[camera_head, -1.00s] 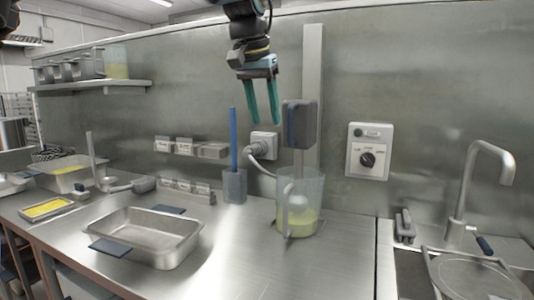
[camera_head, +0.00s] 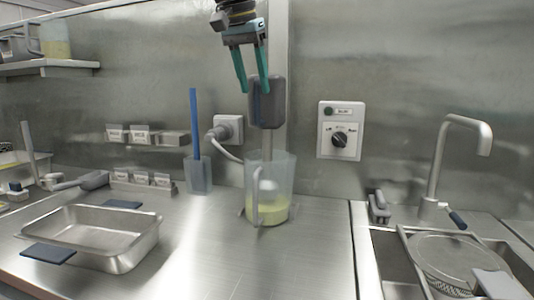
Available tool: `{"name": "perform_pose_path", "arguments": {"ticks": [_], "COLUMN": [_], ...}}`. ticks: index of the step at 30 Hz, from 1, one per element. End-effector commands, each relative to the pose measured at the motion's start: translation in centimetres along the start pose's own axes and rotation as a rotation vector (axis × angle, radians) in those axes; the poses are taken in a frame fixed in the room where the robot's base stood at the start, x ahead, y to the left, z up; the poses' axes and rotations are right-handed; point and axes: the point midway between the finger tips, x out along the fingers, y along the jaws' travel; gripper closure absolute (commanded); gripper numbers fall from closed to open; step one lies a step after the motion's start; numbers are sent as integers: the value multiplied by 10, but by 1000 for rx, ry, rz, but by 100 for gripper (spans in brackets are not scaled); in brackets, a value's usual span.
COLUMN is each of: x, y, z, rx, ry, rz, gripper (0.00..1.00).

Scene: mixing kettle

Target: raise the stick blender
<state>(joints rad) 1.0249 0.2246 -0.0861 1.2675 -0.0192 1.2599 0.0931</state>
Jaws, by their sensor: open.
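The stick blender (camera_head: 267,103) has a dark grey body and stands upright in front of a vertical metal post, with its lower end in a clear jug (camera_head: 283,172). The jug stands on the steel counter and holds yellow-green liquid; a pale round part of the blender shows inside it. My gripper (camera_head: 252,82) points down with two teal fingers. It is open, at the top of the blender body. The fingers overlap the body's top left in the picture; I cannot tell whether they touch it.
A wall control box with a dial (camera_head: 340,132) is to the right of the blender. A plug (camera_head: 229,128) with a white cable and a holder (camera_head: 198,176) with a blue-handled tool are to its left. A steel tray (camera_head: 92,236) lies left; a sink and tap (camera_head: 437,165) are right.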

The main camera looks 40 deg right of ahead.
Motion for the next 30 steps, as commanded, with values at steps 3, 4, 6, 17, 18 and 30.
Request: {"name": "perform_pose_path", "arguments": {"ticks": [3, 4, 6, 17, 18, 30], "x": [18, 21, 30, 36, 37, 39], "y": [0, 0, 0, 0, 0, 0], "z": [1, 1, 1, 0, 0, 0], "rx": [0, 0, 0, 0, 0, 0], "ry": [1, 1, 0, -1, 0, 1], "rz": [0, 0, 0, 0, 0, 0], "gripper": [50, 50, 50, 50, 50, 63]}}
